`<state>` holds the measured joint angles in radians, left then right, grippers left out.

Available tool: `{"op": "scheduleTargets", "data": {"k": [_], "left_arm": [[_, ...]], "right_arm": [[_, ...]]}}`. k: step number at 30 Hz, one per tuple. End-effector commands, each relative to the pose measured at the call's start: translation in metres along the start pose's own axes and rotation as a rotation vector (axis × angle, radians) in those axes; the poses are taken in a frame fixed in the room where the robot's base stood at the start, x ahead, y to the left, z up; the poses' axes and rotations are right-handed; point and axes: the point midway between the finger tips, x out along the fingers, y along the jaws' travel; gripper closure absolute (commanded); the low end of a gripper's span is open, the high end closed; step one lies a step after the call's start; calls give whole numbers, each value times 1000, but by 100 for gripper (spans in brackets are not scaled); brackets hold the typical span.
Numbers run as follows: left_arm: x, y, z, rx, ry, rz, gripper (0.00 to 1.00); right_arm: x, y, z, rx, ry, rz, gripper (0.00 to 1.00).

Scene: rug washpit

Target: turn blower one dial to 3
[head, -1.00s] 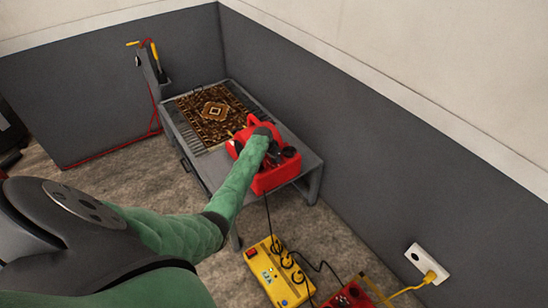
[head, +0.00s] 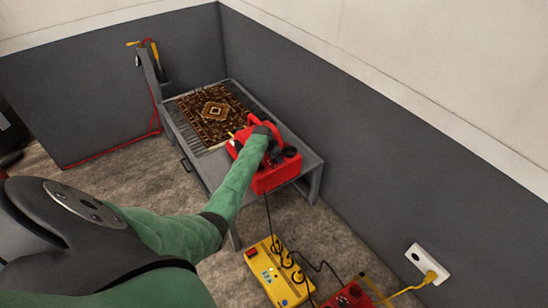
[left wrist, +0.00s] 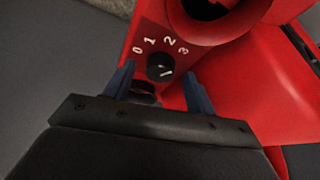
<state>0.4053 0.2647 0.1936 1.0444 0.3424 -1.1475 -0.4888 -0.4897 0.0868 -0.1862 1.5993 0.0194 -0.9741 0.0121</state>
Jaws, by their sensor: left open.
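The red blower (head: 262,184) stands on the front end of the grey table. In the left wrist view its red face (left wrist: 150,40) carries a black dial (left wrist: 160,67) with white numbers 0, 1, 2 and 3 around its upper side. The dial's white mark sits on its lower right; I cannot tell exactly which number it lines up with. My left gripper (left wrist: 158,72) is open, with one blue finger on each side of the dial, and no clear grip on it. In the head view the left gripper is at the blower and largely hidden by my wrist. My right gripper is out of view.
A patterned rug (head: 214,112) lies on the slatted table (head: 310,162) behind the blower. A yellow box (head: 272,278) with cables and a red box (head: 345,298) are on the floor. A wall socket (head: 428,262) holds a yellow plug. The dark wall stands close on the right.

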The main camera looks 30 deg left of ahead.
Motion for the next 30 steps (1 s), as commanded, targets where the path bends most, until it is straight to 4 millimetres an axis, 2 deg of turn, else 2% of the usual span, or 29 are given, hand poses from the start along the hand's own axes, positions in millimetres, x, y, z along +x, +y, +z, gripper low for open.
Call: {"op": "scheduleTargets", "data": {"k": [4,9,15,24,30], "left_arm": [[-16,-1,1,2,1,-2,44],[-41,-1,1,2,2,-2,44],[-63,0,1,0,-1,0,44],[-71,0,1,0,-2,0,44],[-71,0,1,0,-1,0,44]], "right_arm": [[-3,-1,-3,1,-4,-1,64],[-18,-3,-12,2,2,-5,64],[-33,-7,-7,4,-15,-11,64],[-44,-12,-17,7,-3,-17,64],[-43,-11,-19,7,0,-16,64]]}}
